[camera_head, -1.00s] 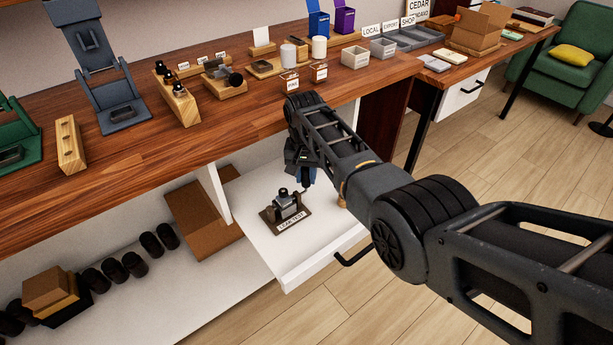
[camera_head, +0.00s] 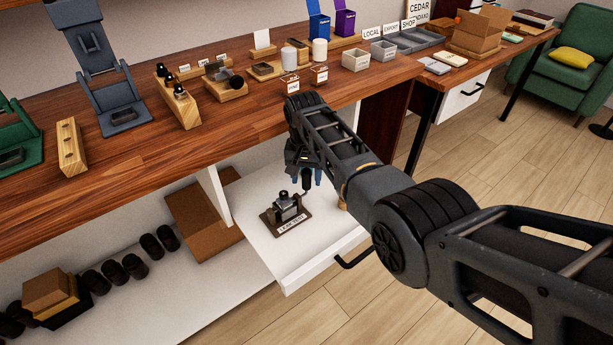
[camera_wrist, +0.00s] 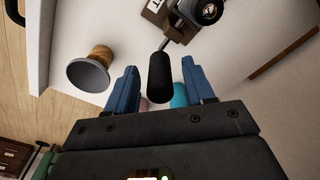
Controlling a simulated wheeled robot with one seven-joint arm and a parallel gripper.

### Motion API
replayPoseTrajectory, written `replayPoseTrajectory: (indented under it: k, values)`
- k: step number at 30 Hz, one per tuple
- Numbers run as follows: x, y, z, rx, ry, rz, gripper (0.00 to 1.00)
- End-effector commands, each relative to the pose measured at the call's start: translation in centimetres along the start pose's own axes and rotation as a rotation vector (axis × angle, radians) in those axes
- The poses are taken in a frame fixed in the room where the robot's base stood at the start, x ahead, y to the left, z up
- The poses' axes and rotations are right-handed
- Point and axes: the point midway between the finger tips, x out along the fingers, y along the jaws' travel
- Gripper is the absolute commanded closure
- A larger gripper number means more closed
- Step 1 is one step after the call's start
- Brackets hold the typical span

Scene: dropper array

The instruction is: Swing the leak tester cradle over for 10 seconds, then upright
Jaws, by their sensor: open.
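The leak tester (camera_head: 287,211) stands in the open white drawer on a dark base with a "LEAK TEST" label. A small dark-capped bottle sits upright in its cradle. The tester also shows at the top of the wrist view (camera_wrist: 196,14). Its black handle (camera_wrist: 160,76) points toward my gripper and lies between the fingers, with gaps visible on both sides. My gripper (camera_wrist: 163,82) is open, with blue fingers. In the head view my gripper (camera_head: 304,172) is above the drawer, just behind and right of the tester, and partly hidden by my arm.
The open drawer (camera_head: 318,262) also holds a wooden, grey-topped object (camera_wrist: 92,70) left of the gripper in the wrist view. Pink and teal things show behind the fingers. The wooden counter (camera_head: 225,125) with its stands and bottles overhangs the drawer's back.

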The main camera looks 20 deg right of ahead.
Motion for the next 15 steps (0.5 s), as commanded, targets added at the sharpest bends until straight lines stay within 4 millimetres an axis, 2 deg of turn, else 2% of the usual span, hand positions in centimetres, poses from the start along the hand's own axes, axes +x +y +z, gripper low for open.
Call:
replayPoseTrajectory:
  k: [9,15]
  values:
    - [-5.0,0.0,0.0,0.0,0.002,-0.002,0.47]
    - [-6.9,0.0,0.0,0.0,0.0,-0.001,0.47]
